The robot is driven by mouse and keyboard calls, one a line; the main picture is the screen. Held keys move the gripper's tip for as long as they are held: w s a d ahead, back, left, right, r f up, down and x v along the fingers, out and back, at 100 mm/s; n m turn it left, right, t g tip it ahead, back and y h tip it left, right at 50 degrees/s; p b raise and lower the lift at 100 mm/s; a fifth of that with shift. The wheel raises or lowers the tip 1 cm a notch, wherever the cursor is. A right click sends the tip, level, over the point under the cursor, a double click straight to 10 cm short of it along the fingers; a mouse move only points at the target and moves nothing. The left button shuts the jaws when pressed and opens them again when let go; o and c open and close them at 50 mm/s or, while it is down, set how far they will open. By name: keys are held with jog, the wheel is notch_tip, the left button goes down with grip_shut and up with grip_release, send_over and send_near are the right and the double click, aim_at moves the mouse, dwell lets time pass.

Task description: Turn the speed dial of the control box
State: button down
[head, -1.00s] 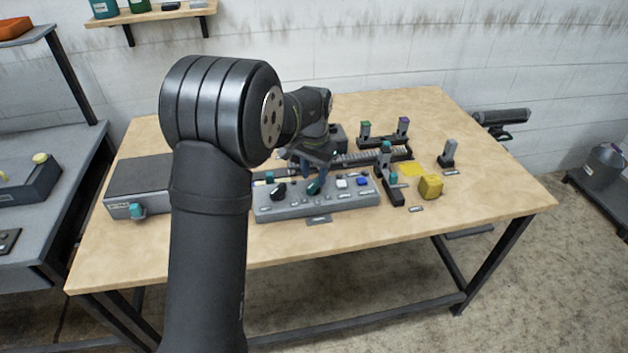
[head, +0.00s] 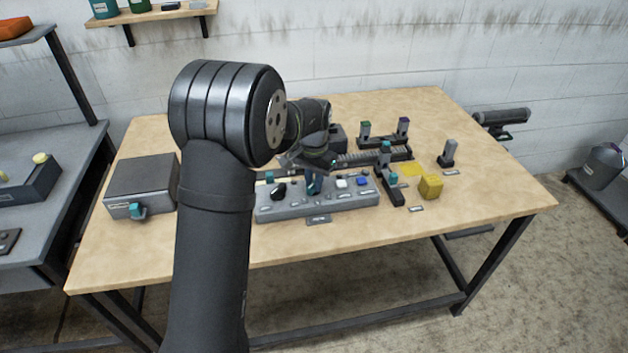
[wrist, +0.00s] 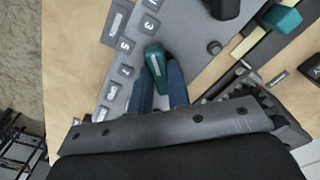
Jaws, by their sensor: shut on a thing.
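The grey control box (head: 330,203) lies on the wooden table, with a row of labelled controls on top. In the wrist view, a teal pointer-like knob (wrist: 155,62) stands on its panel (wrist: 190,30) beside small number labels. My gripper (wrist: 161,85) has its two blue fingers on either side of this teal knob, shut on it. In the head view my gripper (head: 314,189) reaches down onto the box's top and hides that knob. A black knob (head: 279,190) sits left of my gripper. I cannot read which label names the speed dial.
A grey box with a teal knob (head: 137,210) stands at the left. Behind and right are a rail (head: 355,159), upright posts with coloured caps (head: 403,127), and a yellow cube (head: 430,187). The table's front right is clear.

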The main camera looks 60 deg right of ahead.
jog(key=shift+n, duration=0.4)
jog(key=n, duration=0.3)
jog(key=shift+n, duration=2.5)
jog(key=c, duration=1.4)
grip_release()
jog(key=shift+o, duration=0.2)
notch_tip(320, 180, up, 18)
jog(key=shift+f, duration=0.25)
